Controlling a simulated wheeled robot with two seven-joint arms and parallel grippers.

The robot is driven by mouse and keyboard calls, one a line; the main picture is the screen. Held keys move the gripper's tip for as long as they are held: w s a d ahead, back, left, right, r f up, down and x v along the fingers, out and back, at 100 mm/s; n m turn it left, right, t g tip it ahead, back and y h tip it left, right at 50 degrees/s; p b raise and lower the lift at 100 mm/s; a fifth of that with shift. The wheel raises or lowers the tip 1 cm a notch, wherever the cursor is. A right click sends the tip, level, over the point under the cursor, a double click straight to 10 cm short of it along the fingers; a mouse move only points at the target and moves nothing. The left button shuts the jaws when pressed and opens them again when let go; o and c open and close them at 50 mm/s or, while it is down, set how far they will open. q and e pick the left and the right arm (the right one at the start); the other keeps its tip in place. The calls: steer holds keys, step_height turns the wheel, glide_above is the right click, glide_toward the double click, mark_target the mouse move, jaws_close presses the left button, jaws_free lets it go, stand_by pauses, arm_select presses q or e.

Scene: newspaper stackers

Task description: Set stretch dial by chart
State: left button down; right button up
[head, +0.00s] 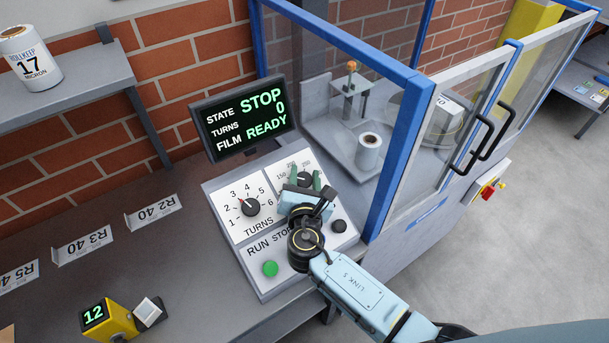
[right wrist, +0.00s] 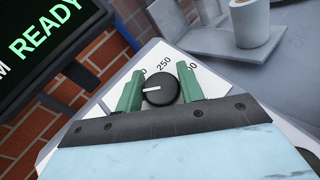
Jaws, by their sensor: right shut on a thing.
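The stretch dial is a black knob (head: 305,179) on the right white plate of the sloped control panel (head: 275,285). No chart is clearly readable. My left gripper is out of view.
A screen (head: 243,117) reads STOP, TURNS 0, FILM READY. Green (head: 270,268) and black (head: 339,226) buttons sit below the dials. Cards such as R2 40 (head: 153,212) and a yellow display reading 12 (head: 106,318) stand left. The blue-framed enclosure (head: 401,150) rises right.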

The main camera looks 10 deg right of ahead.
steer(key=shift+m+h, duration=0.7)
steer(key=o, duration=0.9)
steer(key=shift+o, duration=0.2)
steer(key=v, duration=1.3)
steer(key=shift+s+r, duration=0.15)
steer(key=shift+r, duration=0.15)
